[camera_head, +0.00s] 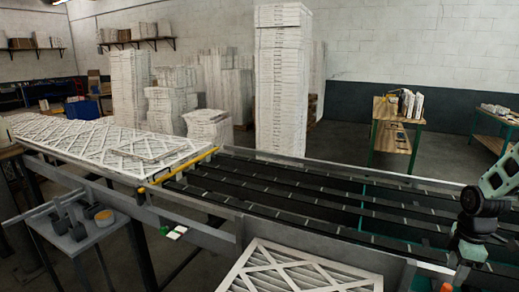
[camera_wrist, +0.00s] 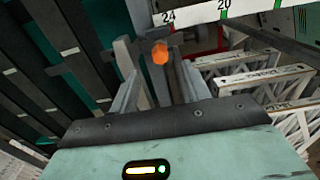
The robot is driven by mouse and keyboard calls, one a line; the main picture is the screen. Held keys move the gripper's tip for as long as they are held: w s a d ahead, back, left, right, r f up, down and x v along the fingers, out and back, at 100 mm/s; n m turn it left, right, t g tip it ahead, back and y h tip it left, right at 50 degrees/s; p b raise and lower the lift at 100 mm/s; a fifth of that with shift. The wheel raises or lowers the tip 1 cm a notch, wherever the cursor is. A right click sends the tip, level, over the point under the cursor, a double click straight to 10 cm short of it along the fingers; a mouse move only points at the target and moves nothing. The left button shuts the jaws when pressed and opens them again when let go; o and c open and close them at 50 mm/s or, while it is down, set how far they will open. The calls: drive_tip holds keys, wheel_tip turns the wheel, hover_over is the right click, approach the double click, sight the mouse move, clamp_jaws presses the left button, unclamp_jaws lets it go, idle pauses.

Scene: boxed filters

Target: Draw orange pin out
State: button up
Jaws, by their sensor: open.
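The orange pin (camera_wrist: 160,53) shows in the wrist view as a small rounded orange end near the top middle. A dark bar sits right behind it. My gripper (camera_wrist: 153,72) is open, with one grey finger on each side of the pin. The pin appears between the fingertips, with a gap on both sides; whether it touches either finger or lies a little beyond them I cannot tell. In the head view, a small orange spot (camera_head: 446,287) shows at the bottom edge below my arm, likely the same pin. My fingers are not clear there.
A white ruler strip (camera_wrist: 218,11) marked 24 and 20 runs above the pin, with a red part (camera_wrist: 221,40) nearby. Framed filters (camera_wrist: 258,78) stand to the right. Dark conveyor rails (camera_head: 300,190) run alongside. A large filter (camera_head: 300,270) lies at front.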

sight(448, 286)
wheel_tip(448, 286, down, 8)
drive_tip(key=b, duration=0.5)
drive_tip(key=shift+p, duration=0.35)
idle(0.9)
clamp_jaws()
drive_tip(key=shift+r, duration=0.1)
drive_tip(key=shift+r, duration=0.1)
drive_tip(key=shift+r+p, duration=2.65)
drive_tip(key=shift+r, duration=0.25)
